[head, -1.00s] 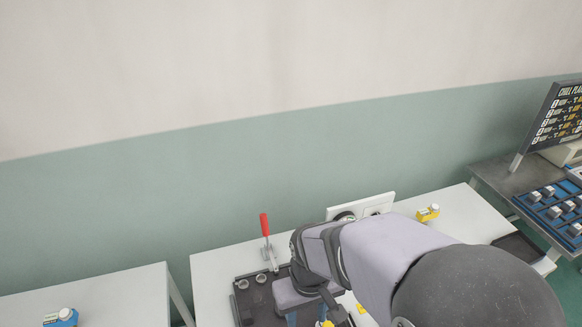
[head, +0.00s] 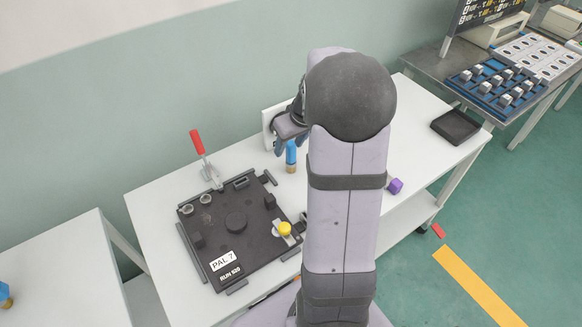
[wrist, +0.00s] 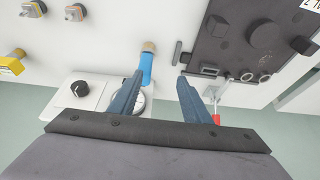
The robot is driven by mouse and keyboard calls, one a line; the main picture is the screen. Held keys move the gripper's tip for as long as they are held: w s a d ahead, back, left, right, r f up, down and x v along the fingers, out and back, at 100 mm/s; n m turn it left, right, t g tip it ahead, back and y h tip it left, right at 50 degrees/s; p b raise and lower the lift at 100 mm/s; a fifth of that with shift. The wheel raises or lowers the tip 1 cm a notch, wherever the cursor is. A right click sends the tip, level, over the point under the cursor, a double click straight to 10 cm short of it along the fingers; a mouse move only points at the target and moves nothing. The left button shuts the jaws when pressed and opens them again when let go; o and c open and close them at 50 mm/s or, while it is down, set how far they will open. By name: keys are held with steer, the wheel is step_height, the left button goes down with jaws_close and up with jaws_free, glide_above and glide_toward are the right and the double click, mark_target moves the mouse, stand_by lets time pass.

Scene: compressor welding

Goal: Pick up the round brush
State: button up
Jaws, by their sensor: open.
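The round brush (head: 291,157) looks like a short blue cylinder with a tan end. My gripper (head: 285,141) is beside the brush's blue end in the head view, partly hidden by my arm. In the wrist view my gripper (wrist: 160,77) is open with nothing between its fingers.
A white panel (wrist: 60,102) with a dial stands at the wall. A purple block (head: 395,186) and black tray (head: 455,126) are to the right. A yellow container (wrist: 10,67) shows in the wrist view.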

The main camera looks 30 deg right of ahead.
mark_target(293, 145)
steer(key=d, duration=0.2)
steer(key=shift+w+d+f, duration=0.3)
steer(key=shift+w+f, duration=0.05)
steer(key=shift+w, duration=0.05)
steer(key=shift+p+x, duration=0.4)
steer(key=shift+x, duration=0.8)
steer(key=shift+w+p+x, duration=0.2)
steer(key=shift+p+x, duration=0.6)
steer(key=shift+x, duration=1.6)
steer(key=shift+d+r, duration=0.1)
steer(key=shift+d, duration=0.05)
jaws_close()
